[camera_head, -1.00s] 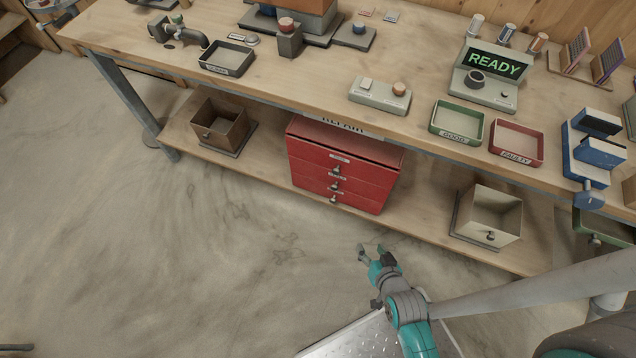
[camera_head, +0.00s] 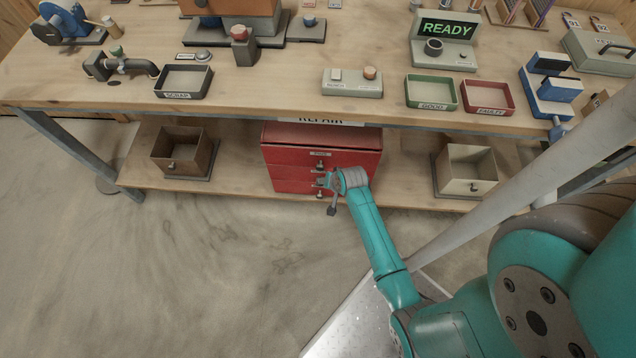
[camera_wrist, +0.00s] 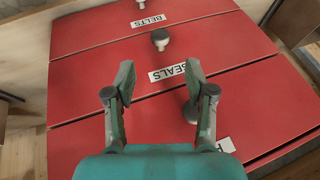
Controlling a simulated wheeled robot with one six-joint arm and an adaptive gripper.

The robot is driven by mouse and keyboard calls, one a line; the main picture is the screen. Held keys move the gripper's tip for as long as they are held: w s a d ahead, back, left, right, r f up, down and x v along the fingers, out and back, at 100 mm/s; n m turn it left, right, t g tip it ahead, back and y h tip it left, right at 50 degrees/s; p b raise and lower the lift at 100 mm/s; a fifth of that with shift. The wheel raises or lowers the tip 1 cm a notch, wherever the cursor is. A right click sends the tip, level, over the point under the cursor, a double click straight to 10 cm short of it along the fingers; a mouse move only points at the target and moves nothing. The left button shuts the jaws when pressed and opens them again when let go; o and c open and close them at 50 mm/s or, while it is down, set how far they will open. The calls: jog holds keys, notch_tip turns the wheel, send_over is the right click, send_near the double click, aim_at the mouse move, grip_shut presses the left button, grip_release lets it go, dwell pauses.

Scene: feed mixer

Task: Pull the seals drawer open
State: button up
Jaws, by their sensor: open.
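The red cabinet (camera_head: 285,157) stands on the shelf under the bench, with its drawers stacked and looking shut. My gripper (camera_wrist: 160,78) is open and empty in front of this drawer. The knob is not between the fingertips. In the head view my gripper (camera_head: 326,191) hides part of the drawer fronts.
A brown bin (camera_head: 183,151) stands left on the shelf and a cream bin (camera_head: 467,170) right. The bench top (camera_head: 270,95) overhangs the cabinet. The floor (camera_head: 230,260) in front is clear.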

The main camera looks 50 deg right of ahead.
jog(key=x, duration=0.9)
jog(key=shift+w+f, duration=0.1)
jog(key=shift+c, duration=0.3)
grip_shut()
